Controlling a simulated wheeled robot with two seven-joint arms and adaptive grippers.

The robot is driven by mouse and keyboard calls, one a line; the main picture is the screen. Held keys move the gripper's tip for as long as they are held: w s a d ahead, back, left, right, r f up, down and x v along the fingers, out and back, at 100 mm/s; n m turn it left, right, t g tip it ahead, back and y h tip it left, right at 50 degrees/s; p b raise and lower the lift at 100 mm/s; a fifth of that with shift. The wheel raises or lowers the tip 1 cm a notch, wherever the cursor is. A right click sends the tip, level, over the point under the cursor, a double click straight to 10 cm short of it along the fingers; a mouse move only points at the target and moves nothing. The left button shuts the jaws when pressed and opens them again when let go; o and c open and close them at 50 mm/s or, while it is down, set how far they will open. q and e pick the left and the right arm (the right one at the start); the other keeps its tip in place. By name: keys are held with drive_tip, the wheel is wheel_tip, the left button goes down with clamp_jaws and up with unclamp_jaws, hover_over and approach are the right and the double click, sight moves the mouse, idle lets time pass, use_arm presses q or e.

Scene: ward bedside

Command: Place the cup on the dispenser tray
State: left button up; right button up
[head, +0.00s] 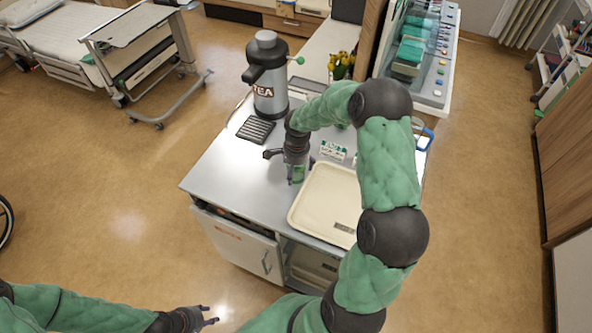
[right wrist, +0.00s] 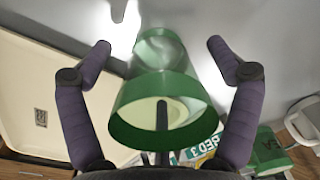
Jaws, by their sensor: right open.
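The green cup (head: 298,173) stands on the metal cart top, just left of the cream tray. My right gripper (head: 296,181) is over it, pointing down. In the right wrist view the cup (right wrist: 155,88) sits between the two purple fingers of the right gripper (right wrist: 158,48), which are spread with gaps on both sides. The dispenser tray (head: 256,130) is a dark slatted grate below the spout of the TEA dispenser (head: 269,90), and it is bare. My left gripper (head: 208,316) is open and empty, low over the floor, away from the cart.
The cream tray (head: 312,229) lies right of the cup. A bed card (head: 333,151) stands behind it, with yellow flowers (head: 342,64) farther back. My right arm hides part of the cart's right side. The cart top (head: 226,166) is clear between cup and grate.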

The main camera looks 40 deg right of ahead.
drive_tip(key=c, duration=1.4)
drive_tip(key=shift+r, duration=0.55)
wheel_tip(320, 180, up, 2)
drive_tip(key=shift+r, duration=0.1)
drive_tip(key=s+a+r, duration=0.2)
drive_tip(key=a+r, duration=0.1)
drive_tip(key=a, duration=0.1)
drive_tip(key=s+a+r, duration=0.2)
drive_tip(key=a+r, duration=0.1)
drive_tip(key=a, duration=0.1)
drive_tip(key=s+a+r+p, duration=0.1)
drive_tip(key=s+a+r, duration=0.1)
drive_tip(key=a+r, duration=0.1)
drive_tip(key=shift+s+a+r, duration=0.1)
drive_tip(key=shift+a+r, duration=0.3)
drive_tip(key=shift+a, duration=0.4)
